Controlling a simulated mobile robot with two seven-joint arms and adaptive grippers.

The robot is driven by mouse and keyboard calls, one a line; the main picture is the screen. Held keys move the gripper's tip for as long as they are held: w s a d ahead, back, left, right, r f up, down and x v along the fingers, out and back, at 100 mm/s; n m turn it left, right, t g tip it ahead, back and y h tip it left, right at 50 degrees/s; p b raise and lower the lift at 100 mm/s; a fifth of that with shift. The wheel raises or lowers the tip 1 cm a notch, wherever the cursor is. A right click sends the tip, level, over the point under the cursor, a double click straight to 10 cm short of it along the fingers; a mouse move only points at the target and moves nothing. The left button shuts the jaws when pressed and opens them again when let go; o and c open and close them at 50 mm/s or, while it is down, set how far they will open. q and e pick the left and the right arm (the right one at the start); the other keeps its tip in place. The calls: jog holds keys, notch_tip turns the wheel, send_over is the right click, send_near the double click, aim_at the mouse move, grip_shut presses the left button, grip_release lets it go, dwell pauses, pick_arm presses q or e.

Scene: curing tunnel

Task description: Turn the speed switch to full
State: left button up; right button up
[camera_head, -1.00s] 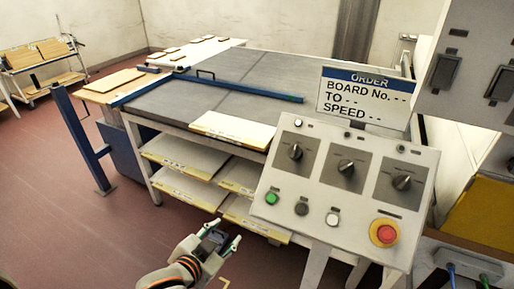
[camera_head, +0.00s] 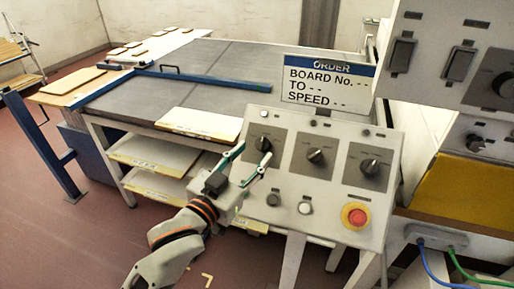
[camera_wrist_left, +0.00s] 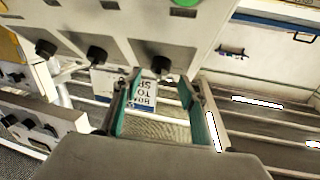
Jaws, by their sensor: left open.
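A sloped grey control panel (camera_head: 290,190) carries three dark rotary switches: a left one (camera_head: 263,144), a middle one (camera_head: 316,155) and a right one (camera_head: 370,167). Their labels are too small to read, so I cannot tell which is the speed switch. My left gripper (camera_head: 250,159) is open and empty in front of the panel's left edge, near the left switch. In the left wrist view the open fingers (camera_wrist_left: 161,82) point toward one switch (camera_wrist_left: 160,64), with the panel upside down. The gripper covers the green button in the head view. My right gripper is not in view.
An order sign (camera_head: 327,84) above the panel reads BOARD No., TO and SPEED with dashes. A red emergency button (camera_head: 355,216) sits low on the panel, beside a white button (camera_head: 305,208). A worktable with a grey top (camera_head: 200,70) stands behind. Another switch box (camera_head: 450,40) is at upper right.

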aim_at(258, 148)
pick_arm(q)
jog(key=shift+x, duration=1.7)
jog(key=c, duration=1.1)
